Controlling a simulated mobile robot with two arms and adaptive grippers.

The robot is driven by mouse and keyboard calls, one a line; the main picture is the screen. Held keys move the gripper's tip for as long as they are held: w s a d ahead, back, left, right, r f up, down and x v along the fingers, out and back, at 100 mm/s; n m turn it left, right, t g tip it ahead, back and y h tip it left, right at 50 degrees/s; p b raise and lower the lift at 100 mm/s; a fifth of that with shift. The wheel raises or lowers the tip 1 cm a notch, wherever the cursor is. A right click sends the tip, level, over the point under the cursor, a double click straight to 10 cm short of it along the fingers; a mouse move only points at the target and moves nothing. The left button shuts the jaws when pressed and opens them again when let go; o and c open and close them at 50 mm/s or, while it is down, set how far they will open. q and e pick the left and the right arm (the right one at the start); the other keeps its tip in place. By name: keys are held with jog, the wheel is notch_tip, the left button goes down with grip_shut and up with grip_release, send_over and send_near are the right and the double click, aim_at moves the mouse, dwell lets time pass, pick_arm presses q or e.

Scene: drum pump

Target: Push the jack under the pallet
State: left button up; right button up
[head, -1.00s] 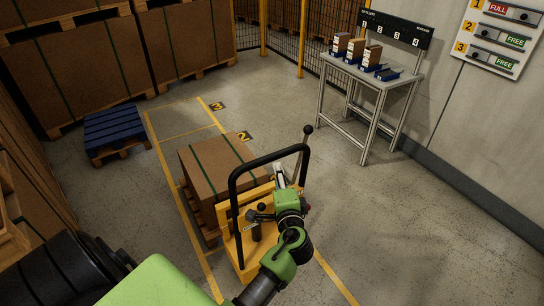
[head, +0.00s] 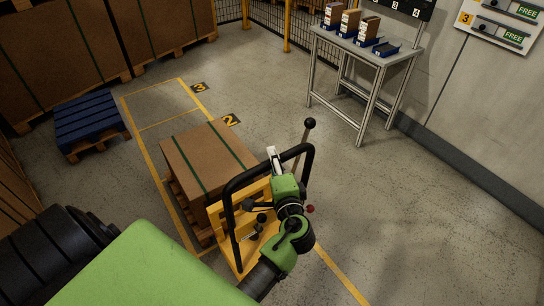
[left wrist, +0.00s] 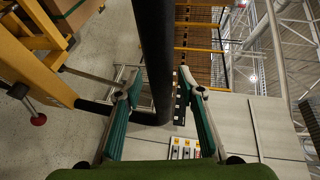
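The yellow pallet jack (head: 217,221) stands at the near side of the pallet (head: 182,212), which carries a strapped brown carton (head: 196,163). The jack's frame is close against the load; how far its forks are under the pallet is hidden. My left gripper (head: 273,160) is at the top bar of the jack's black loop handle (head: 229,199). My right gripper is not in view.
Yellow floor lines and the bay marks 2 (head: 231,120) and 3 (head: 198,87) lie beyond the load. An empty blue pallet (head: 88,115) is to the left. A table (head: 375,65) with small boxes stands back right. The floor at right is clear.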

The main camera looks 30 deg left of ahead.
pick_arm(q)
jog(key=shift+s+d+r, duration=0.1)
jog(key=shift+c, duration=1.2)
grip_shut()
jog(key=shift+w+a+r, duration=0.2)
jog(key=shift+a+r, duration=0.05)
jog(key=shift+a, duration=0.45)
jog(key=shift+w+a+f, duration=0.25)
jog(key=shift+a, duration=0.05)
jog(key=shift+o, duration=0.5)
grip_release()
jog(key=shift+a, duration=0.1)
jog(key=shift+o, duration=0.7)
jog(key=shift+s+d, duration=0.2)
jog(key=shift+d, duration=0.15)
jog(key=v, duration=0.7)
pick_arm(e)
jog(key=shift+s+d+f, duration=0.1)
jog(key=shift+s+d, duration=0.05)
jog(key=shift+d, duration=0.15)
pick_arm(q)
jog(key=shift+r, duration=0.1)
